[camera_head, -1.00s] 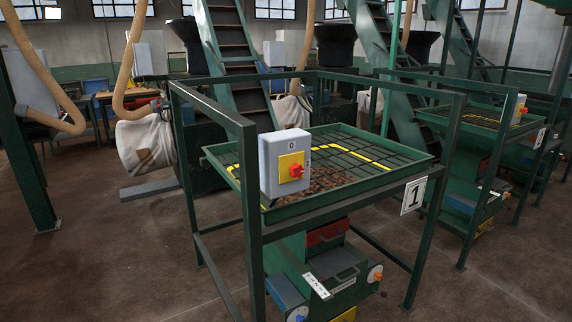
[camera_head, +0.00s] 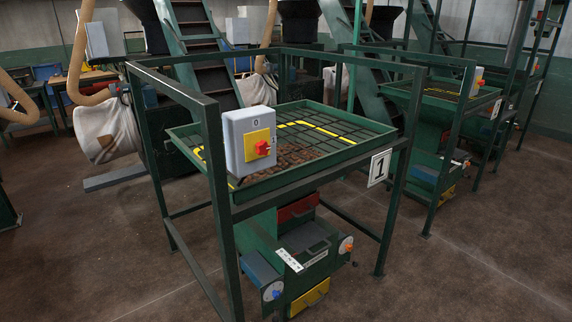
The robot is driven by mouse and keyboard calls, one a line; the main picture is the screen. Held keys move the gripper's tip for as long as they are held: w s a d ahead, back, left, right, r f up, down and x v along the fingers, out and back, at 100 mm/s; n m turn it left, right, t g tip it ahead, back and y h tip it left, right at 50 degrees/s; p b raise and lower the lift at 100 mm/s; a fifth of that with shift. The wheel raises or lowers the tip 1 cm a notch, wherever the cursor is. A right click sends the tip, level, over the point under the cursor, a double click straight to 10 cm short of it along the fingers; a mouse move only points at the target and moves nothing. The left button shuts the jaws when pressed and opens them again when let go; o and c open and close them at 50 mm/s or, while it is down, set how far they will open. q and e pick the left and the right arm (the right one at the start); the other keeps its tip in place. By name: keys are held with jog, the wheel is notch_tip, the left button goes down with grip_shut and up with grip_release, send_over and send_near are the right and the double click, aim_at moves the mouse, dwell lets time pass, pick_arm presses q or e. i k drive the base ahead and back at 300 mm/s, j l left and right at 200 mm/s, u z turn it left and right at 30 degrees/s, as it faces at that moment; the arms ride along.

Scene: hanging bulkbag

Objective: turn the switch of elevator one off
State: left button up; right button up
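The switch of elevator one is a grey box (camera_head: 236,124) with a yellow plate (camera_head: 256,146) and a red knob (camera_head: 263,148). It is mounted on the near side of a green frame (camera_head: 214,160), next to the sign reading 1 (camera_head: 379,167). A "0" shows above the yellow plate. The exact setting of the knob is too small to tell. Neither of my grippers is in view.
A green grated tray (camera_head: 350,140) holding brown pieces sits inside the frame. A second similar station (camera_head: 440,95) stands behind to the right. A white bulk bag (camera_head: 106,132) hangs at left. The brown floor (camera_head: 480,265) in front is clear.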

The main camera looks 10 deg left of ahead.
aim_at(262, 148)
jog(key=i+l+u, duration=0.1)
jog(key=l, duration=0.2)
jog(key=i+l+u, duration=0.25)
jog(key=l, duration=0.35)
jog(key=i+l+u, duration=0.15)
jog(key=l, duration=0.2)
jog(key=i+l+u, duration=0.1)
jog(key=l, duration=0.25)
jog(key=i, duration=0.1)
